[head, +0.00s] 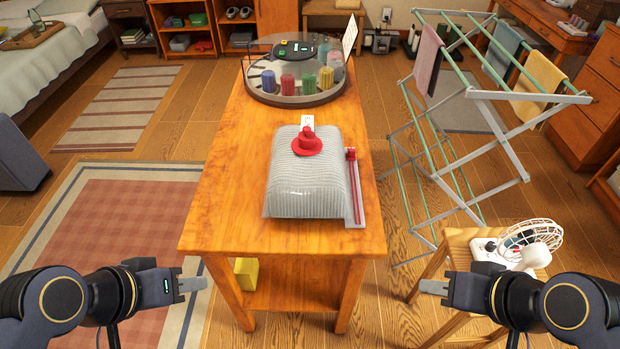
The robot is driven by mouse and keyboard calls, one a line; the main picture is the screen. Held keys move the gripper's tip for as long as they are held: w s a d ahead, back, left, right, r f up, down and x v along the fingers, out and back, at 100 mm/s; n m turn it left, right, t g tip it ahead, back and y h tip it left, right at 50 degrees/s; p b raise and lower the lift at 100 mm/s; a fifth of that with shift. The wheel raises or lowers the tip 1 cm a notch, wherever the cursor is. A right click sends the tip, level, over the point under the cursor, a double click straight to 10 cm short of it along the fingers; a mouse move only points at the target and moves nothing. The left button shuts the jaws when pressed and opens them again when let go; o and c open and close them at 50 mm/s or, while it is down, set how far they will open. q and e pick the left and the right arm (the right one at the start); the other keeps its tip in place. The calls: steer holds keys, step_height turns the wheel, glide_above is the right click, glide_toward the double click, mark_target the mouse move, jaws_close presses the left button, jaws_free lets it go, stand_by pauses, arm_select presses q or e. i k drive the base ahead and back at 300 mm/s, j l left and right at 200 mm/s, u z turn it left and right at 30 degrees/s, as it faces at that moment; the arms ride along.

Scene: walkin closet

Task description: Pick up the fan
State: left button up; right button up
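The fan (541,254) is white, with a round wire cage and a light base. It sits on a small wooden stool (459,247) at the lower right, to the right of the table. My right gripper (433,286) is in front of the stool, to the left of and nearer than the fan, and apart from it. My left gripper (193,284) is at the lower left, in front of the table's left side, far from the fan. Both are seen edge-on, so the gap between the fingers cannot be made out. I see nothing held in either.
A folding drying rack (450,150) with towels stands behind the stool.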

mark_target(536, 254)
steer(key=z, duration=1.75)
steer(key=i+l+u, duration=0.45)
steer(key=l+u, duration=0.15)
steer(key=u, duration=0.15)
steer(key=i+l+u, duration=0.2)
steer(key=l+u, duration=0.15)
